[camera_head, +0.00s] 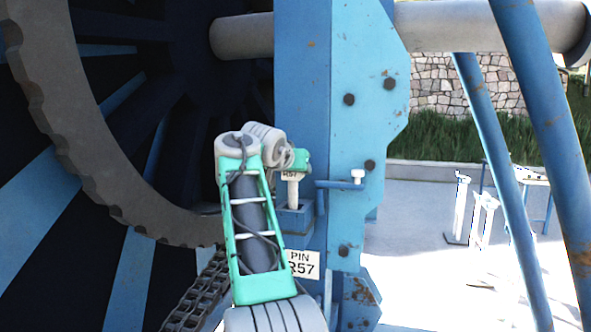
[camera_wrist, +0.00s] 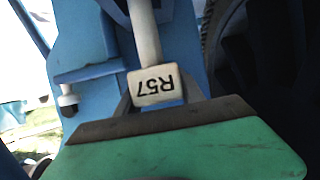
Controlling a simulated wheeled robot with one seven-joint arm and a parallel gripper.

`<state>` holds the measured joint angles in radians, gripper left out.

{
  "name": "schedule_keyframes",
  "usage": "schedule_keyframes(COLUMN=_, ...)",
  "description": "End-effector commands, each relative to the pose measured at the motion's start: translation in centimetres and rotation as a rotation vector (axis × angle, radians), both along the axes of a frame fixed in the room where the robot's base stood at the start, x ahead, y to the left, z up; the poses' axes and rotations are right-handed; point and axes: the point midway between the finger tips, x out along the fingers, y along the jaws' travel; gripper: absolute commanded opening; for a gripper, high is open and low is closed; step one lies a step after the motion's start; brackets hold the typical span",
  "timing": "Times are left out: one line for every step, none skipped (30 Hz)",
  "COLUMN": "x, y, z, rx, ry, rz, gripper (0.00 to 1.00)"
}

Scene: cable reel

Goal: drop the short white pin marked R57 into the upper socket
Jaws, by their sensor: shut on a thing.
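The short white pin (camera_head: 293,191) hangs upright, its square head marked R57. My gripper (camera_head: 297,162) is shut on that head, which shows upside down between the fingers in the wrist view (camera_wrist: 155,87). The pin's shaft points down at a blue socket block (camera_head: 293,216) on the side of the blue post. The pin's lower end meets the block's top in the head view; I cannot tell whether it is inside the hole or just above it. A label reading PIN R57 (camera_head: 303,264) is below the block.
A blue bracket (camera_head: 338,185) with a white-topped peg (camera_head: 358,175) sticks out right of the pin. The large reel (camera_head: 95,130) stands close on the left, with a chain (camera_head: 200,295) below. Blue slanted poles (camera_head: 500,170) and open paving are on the right.

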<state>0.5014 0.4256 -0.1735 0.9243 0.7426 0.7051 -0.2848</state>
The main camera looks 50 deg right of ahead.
Motion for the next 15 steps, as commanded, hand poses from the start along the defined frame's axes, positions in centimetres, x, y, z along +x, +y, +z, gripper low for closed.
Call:
schedule_keyframes(x=-0.1, y=0.0, z=-0.1, rx=-0.002, ry=-0.002, rz=0.0, gripper=0.0)
schedule_keyframes(x=0.0, y=0.0, z=-0.3, rx=-0.002, ry=-0.002, rz=0.0, gripper=0.0)
schedule_keyframes(x=0.0, y=0.0, z=-0.5, rx=-0.002, ry=-0.002, rz=0.0, gripper=0.0)
schedule_keyframes(x=-0.1, y=0.0, z=-0.6, rx=-0.002, ry=-0.002, rz=0.0, gripper=0.0)
schedule_keyframes(x=0.0, y=0.0, z=-0.7, rx=-0.002, ry=-0.002, rz=0.0, gripper=0.0)
schedule_keyframes(x=0.0, y=0.0, z=-0.9, rx=-0.002, ry=-0.002, rz=0.0, gripper=0.0)
schedule_keyframes(x=0.0, y=0.0, z=-1.0, rx=-0.002, ry=-0.002, rz=0.0, gripper=0.0)
schedule_keyframes(x=0.0, y=0.0, z=-1.1, rx=-0.002, ry=-0.002, rz=0.0, gripper=0.0)
schedule_keyframes(x=0.0, y=0.0, z=-1.3, rx=-0.002, ry=-0.002, rz=0.0, gripper=0.0)
schedule_keyframes(x=0.0, y=0.0, z=-1.4, rx=-0.002, ry=-0.002, rz=0.0, gripper=0.0)
schedule_keyframes(x=0.0, y=0.0, z=-1.5, rx=-0.002, ry=-0.002, rz=0.0, gripper=0.0)
schedule_keyframes(x=0.0, y=0.0, z=-1.7, rx=-0.002, ry=-0.002, rz=0.0, gripper=0.0)
schedule_keyframes(x=0.0, y=0.0, z=-1.8, rx=-0.002, ry=-0.002, rz=0.0, gripper=0.0)
schedule_keyframes(x=0.0, y=0.0, z=-1.9, rx=-0.002, ry=-0.002, rz=0.0, gripper=0.0)
schedule_keyframes(x=0.0, y=0.0, z=-2.0, rx=-0.003, ry=-0.003, rz=0.0, gripper=0.0)
